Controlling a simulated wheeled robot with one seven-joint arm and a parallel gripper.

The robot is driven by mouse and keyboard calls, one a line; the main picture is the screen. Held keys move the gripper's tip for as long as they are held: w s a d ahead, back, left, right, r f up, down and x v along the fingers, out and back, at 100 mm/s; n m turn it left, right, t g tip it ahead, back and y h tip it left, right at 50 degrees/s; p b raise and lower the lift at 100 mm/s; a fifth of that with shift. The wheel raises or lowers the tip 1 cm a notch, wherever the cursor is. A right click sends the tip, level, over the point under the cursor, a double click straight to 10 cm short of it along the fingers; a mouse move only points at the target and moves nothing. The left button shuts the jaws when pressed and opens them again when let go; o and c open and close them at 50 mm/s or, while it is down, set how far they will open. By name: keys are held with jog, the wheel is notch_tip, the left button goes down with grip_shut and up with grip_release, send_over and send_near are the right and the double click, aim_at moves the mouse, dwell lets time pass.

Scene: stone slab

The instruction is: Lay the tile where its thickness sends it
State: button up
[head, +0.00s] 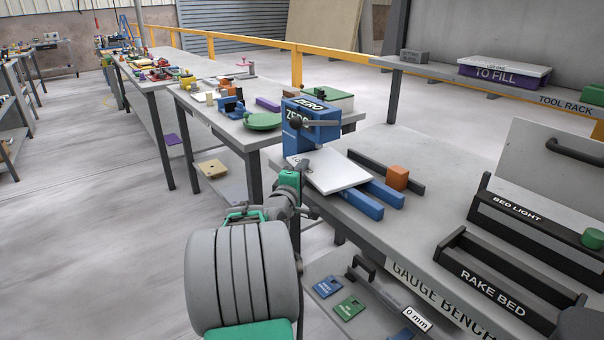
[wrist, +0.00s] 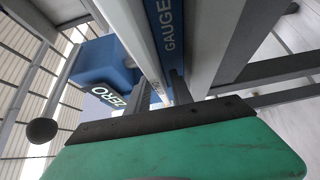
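The tile (head: 328,173) is a pale, flat square slab. In the head view it lies level across the blue rails (head: 362,201) of the gauge (head: 312,128), with its far edge at the gauge's blue head marked ZERO. My gripper (head: 305,172) is at the tile's near left edge. In the wrist view the tile (wrist: 138,42) shows edge-on as a pale strip. Its end runs between the two dark fingers of my gripper (wrist: 162,90). Whether the fingers press on the tile is too small to tell. The gauge reading is hidden.
An orange block (head: 397,177) sits by a dark bar right of the tile. The rake bed (head: 495,285) and bed light (head: 520,212) stand right on the gauge bench. Blue and green cards (head: 348,308) lie on the lower shelf. A purple box (head: 503,75) stands on the tool rack.

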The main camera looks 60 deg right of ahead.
grip_shut()
dwell(1.0)
dwell(0.4)
